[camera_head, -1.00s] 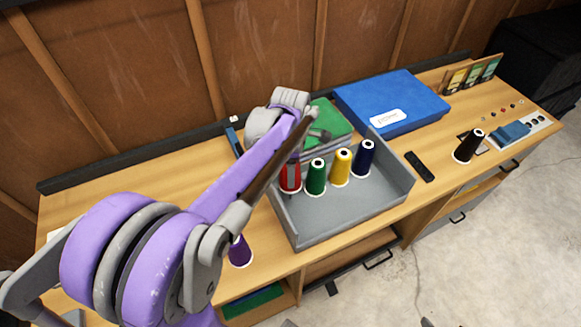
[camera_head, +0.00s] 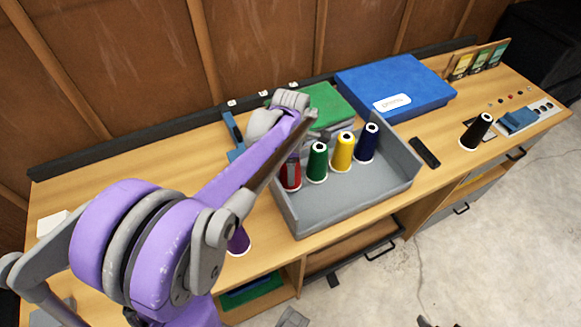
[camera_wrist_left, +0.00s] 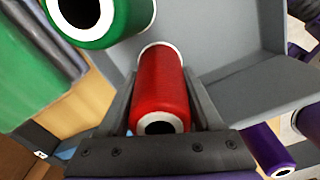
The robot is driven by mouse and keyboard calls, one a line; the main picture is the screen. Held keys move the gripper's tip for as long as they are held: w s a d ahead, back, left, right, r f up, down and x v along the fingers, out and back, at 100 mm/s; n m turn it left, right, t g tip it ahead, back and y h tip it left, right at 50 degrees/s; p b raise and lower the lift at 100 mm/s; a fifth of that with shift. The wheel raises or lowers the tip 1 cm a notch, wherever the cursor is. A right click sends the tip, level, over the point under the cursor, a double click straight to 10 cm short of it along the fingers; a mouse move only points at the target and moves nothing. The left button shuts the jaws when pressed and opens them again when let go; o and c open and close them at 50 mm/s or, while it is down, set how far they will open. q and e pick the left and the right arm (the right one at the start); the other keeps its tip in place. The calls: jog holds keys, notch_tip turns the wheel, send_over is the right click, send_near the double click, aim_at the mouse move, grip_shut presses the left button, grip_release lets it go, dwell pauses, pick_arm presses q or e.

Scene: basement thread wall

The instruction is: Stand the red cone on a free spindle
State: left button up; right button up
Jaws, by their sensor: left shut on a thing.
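The red cone (camera_head: 291,178) is at the left end of a row of cones in a grey tray (camera_head: 345,203). My left gripper (camera_head: 292,166) is shut on it, partly hidden behind my forearm. In the left wrist view the red cone (camera_wrist_left: 163,85) lies between the two fingers (camera_wrist_left: 165,110), its white-rimmed end facing the camera. I cannot tell whether it touches the tray floor. Small white marks (camera_head: 263,93) line the dark rail at the wall; I cannot make out clear spindles.
Green (camera_head: 317,163), yellow (camera_head: 342,152) and navy (camera_head: 367,143) cones stand beside the red one. A purple cone (camera_head: 238,242) is left of the tray, partly behind my arm. A blue case (camera_head: 393,90), a green box (camera_head: 325,106) and a blue stand (camera_head: 233,135) are behind.

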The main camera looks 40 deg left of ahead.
pick_arm(q)
jog(key=shift+f, duration=0.2)
dwell(0.3)
jog(key=shift+f, duration=0.15)
jog(key=o, duration=1.6)
jog(key=shift+c, duration=0.2)
notch_tip(320, 180, up, 11)
jog(key=shift+p, duration=0.4)
jog(key=shift+f, duration=0.1)
